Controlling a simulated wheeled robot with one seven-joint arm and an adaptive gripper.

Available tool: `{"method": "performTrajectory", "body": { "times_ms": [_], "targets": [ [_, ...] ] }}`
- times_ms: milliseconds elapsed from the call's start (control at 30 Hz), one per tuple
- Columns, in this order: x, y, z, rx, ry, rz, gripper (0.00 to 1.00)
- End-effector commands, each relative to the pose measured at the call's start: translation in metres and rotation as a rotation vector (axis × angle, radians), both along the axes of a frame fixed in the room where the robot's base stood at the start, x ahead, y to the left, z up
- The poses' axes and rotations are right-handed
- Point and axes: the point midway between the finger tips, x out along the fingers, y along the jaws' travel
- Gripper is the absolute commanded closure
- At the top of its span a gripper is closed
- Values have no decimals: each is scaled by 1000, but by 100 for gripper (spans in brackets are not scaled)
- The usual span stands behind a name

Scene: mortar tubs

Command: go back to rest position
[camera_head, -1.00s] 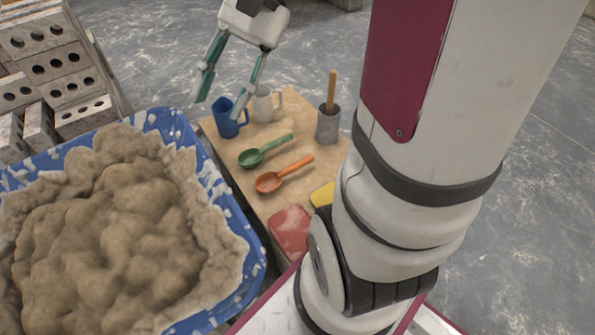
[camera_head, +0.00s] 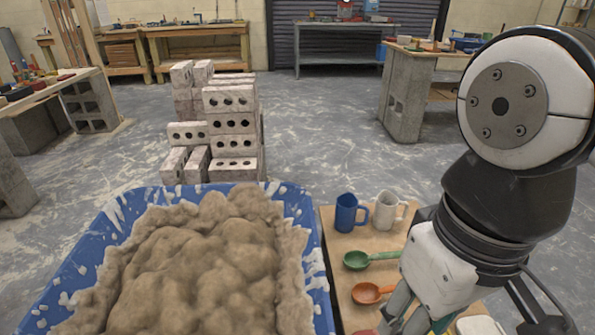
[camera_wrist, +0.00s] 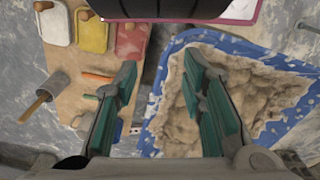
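My gripper (camera_wrist: 158,72) is open in the wrist view, its teal-padded fingers spread apart with nothing between them. In the head view, my gripper (camera_head: 418,318) hangs at the lower right, over the wooden board (camera_head: 343,243), its fingers cut off by the lower edge. My arm is folded at the right side of the head view.
Left of the board stands a blue tub (camera_head: 88,262) of mortar (camera_head: 200,275). On the board are a blue mug (camera_head: 346,214), white mug (camera_head: 387,212), green scoop (camera_head: 357,260) and orange scoop (camera_head: 367,293). Bricks (camera_head: 232,124) are stacked behind. Open floor lies beyond.

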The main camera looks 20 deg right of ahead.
Motion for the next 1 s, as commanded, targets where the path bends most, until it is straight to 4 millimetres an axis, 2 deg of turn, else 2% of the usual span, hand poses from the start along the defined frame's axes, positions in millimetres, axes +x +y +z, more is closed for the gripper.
{"method": "performTrajectory", "body": {
  "times_ms": [367, 567, 1000],
  "targets": [
    [0, 0, 0, 2, 1, -3, 63],
    [6, 0, 44, 0, -41, -4, 63],
    [14, -3, 154, -3, -178, -8, 63]
  ]
}}
